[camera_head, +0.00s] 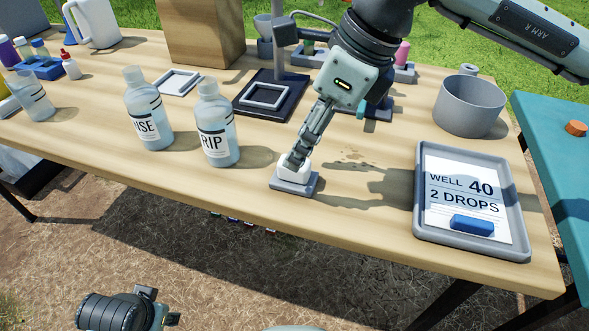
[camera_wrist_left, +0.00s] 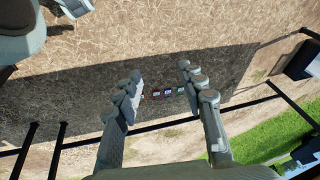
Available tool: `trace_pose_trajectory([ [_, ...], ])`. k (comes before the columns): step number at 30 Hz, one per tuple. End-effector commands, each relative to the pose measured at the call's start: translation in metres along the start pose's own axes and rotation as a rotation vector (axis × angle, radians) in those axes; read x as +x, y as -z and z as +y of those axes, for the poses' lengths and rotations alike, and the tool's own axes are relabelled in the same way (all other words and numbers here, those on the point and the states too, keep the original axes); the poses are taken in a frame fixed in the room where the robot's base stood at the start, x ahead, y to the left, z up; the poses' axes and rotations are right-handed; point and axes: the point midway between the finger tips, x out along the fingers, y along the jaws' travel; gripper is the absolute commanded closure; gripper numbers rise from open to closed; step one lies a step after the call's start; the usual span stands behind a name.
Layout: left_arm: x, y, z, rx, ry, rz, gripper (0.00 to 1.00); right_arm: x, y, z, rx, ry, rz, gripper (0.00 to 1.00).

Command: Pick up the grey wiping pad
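The grey wiping pad (camera_head: 295,185) is a flat grey slab with a white block on top, near the front edge of the table. My right gripper (camera_head: 292,160) points down at it from above, its fingertips at the white block. I see the fingers nearly edge-on, so whether they are closed on the block is unclear. The pad appears to be at the tabletop. My left gripper (camera_wrist_left: 160,76) shows in the left wrist view with its fingers apart and nothing between them, over the ground.
Two labelled bottles (camera_head: 218,143) stand left of the pad. A grey tray (camera_head: 421,205) with a card and blue block lies to the right. A grey pot (camera_head: 470,107) stands behind the tray. A dark stand base (camera_head: 250,108) is behind the pad.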

Motion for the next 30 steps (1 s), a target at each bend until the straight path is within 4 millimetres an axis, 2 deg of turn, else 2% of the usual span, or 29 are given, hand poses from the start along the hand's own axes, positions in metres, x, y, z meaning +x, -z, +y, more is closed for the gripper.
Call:
trace_pose_trajectory([
  [9, 0.011, 0.0, 0.002, -0.002, -0.008, -0.004, 0.6, 0.043, 0.004, 0.006, 0.002, -0.004, -0.001, 0.5],
  [18, 0.012, -0.001, 0.003, -0.002, -0.008, -0.003, 0.6, 0.047, 0.004, 0.006, 0.002, -0.003, -0.002, 0.51],
  [30, 0.012, -0.001, 0.003, -0.002, -0.008, -0.004, 0.6, 0.047, 0.004, 0.006, 0.002, -0.003, -0.003, 0.99],
])
